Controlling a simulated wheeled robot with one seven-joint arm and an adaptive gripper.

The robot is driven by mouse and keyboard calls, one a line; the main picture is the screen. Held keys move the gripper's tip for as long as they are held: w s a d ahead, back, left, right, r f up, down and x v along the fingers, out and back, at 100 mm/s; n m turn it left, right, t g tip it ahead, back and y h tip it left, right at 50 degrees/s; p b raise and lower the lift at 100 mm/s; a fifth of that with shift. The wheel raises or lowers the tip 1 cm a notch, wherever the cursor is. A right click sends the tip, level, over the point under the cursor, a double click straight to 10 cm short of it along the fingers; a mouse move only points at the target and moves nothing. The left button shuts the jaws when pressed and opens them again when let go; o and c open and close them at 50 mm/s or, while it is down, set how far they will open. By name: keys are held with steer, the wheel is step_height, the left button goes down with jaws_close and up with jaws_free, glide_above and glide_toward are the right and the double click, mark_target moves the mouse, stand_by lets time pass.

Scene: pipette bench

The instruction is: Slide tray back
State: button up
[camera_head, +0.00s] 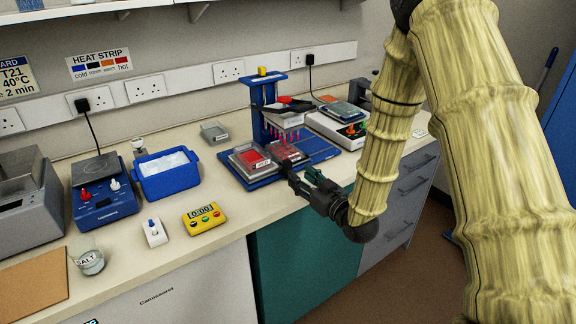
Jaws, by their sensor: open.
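A blue tray (227,167) lies on the bench under a blue pipetting stand (256,108). It carries a clear labware box with red contents (252,159) on the left and a plate with reddish wells (287,152) on the right. A row of red tips hangs from the stand's grey head (283,118) above the right plate. My gripper (303,178) is open at the tray's front right edge, with its dark fingers pointing toward the tray. I cannot tell whether a finger touches the tray or the plate.
A white device with knobs (338,127) stands right of the stand. To the left are a blue tub (166,175), a yellow timer (203,218), a blue hotplate (104,197) and a salt beaker (88,262). A small grey dish (214,133) sits behind.

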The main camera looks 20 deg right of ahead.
mark_target(291, 168)
steer(key=p+x, duration=0.1)
steer(key=x, duration=0.7)
steer(key=shift+f, duration=0.1)
steer(key=shift+s, duration=0.1)
jaws_close()
